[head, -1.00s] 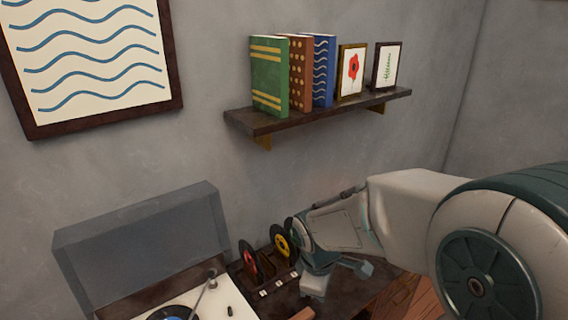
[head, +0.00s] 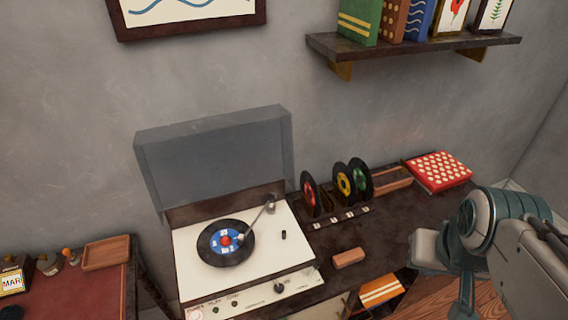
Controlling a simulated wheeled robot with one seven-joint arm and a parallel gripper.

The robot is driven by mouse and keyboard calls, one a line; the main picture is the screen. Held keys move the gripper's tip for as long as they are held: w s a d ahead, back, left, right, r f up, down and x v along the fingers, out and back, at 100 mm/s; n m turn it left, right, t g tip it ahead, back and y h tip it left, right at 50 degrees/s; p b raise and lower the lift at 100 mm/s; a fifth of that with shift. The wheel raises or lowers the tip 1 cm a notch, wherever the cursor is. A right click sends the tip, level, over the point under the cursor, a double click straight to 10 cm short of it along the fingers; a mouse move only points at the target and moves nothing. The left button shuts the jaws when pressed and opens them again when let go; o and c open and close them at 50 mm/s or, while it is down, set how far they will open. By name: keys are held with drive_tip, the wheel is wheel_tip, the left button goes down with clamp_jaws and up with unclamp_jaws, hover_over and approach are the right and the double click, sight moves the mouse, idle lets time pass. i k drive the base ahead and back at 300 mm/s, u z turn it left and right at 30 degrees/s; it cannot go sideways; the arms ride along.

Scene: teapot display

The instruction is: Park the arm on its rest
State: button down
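My arm (head: 500,215) shows at the right edge, bent, with white and teal links. A pale block-like part of it (head: 428,247) juts left over the right end of the dark cabinet. I cannot make out my gripper's fingers or whether anything is between them. No rest for the arm can be picked out in the head view.
A record player (head: 190,262) with its lid raised stands on the dark cabinet (head: 330,236). Upright records (head: 343,183), a brown block (head: 348,257) and a red dotted box (head: 438,170) are there too. A shelf (head: 415,44) hangs above. A red-topped table (head: 85,290) stands left.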

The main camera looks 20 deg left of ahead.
sight(271, 197)
drive_tip(key=u, duration=0.9)
drive_tip(key=k, duration=0.35)
drive_tip(key=u, duration=0.3)
drive_tip(key=i, duration=0.45)
drive_tip(key=k, duration=0.5)
drive_tip(key=u, duration=0.55)
drive_tip(key=i, duration=0.75)
drive_tip(key=z, duration=0.55)
